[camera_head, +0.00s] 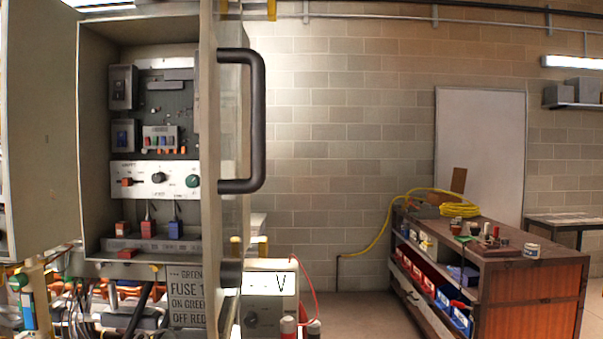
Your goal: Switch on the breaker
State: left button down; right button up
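An open grey electrical cabinet (93,130) stands at the left, its door swung out to the left. Inside, a white panel (145,190) carries a red-orange switch (127,182), a black knob (158,178) and a green knob (193,181). Above it is a small block with coloured switches (160,138). Red and blue blocks (148,229) sit on the lower ledge. I cannot tell which of these is the breaker or whether it is on. Neither of my grippers is in view.
A big black handle (258,120) juts from the cabinet's right side. A sign (187,296) about green and red hangs below. A white meter box (268,305) stands beside it. A wooden workbench (525,290) with a yellow hose (459,210) is at right; floor shows between.

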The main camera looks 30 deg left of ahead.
aim_at(119, 85)
jog(key=u, duration=1.9)
